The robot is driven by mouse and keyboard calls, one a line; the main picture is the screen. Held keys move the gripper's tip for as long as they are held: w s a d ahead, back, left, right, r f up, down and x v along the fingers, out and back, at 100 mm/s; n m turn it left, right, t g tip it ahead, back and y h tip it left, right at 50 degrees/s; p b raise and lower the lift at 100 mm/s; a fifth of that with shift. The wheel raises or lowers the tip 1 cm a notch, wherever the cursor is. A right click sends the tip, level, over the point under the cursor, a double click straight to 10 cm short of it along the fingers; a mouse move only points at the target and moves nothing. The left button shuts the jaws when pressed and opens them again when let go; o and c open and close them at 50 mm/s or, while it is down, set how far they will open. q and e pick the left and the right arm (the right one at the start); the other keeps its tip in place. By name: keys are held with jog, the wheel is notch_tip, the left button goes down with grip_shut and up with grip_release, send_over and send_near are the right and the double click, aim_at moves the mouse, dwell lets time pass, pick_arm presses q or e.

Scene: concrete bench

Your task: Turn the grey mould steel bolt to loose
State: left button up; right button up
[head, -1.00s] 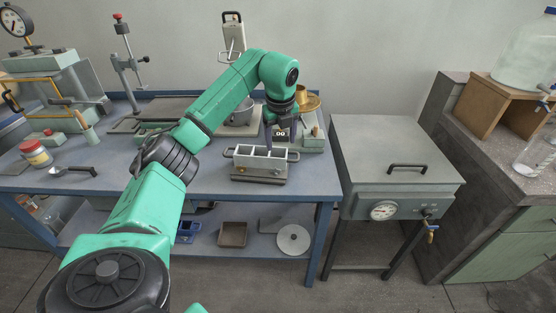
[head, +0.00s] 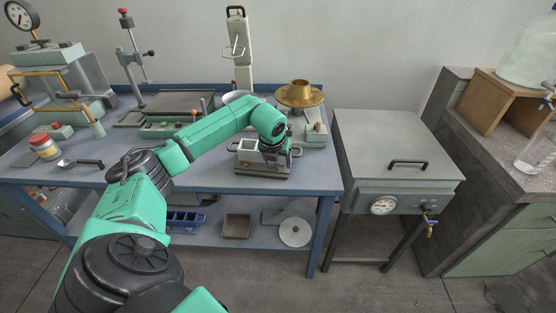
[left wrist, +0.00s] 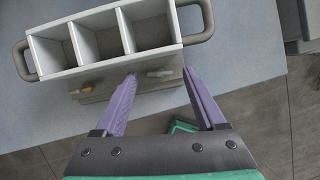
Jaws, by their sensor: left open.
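The grey three-compartment mould (head: 249,157) stands near the bench's front edge. In the left wrist view, the mould (left wrist: 92,46) fills the top left, with a looped handle at each end. On its near wall are a grey steel bolt (left wrist: 160,73) and, left of it, a brass-coloured bolt (left wrist: 85,89). My left gripper (left wrist: 158,77) is open, its purple fingertips either side of the steel bolt in this view. I cannot tell whether they touch it. In the head view my left wrist hides the mould's right part. My right gripper is not in view.
A brass funnel-like piece (head: 300,95) stands on a device behind the mould. A grey oven-like box (head: 385,145) stands right of the bench.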

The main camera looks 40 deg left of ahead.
pick_arm(q)
jog(key=shift+f, duration=0.2)
grip_shut()
jog(key=shift+n+y, duration=0.3)
jog(key=shift+n, duration=0.5)
grip_release()
jog(key=shift+r, duration=0.1)
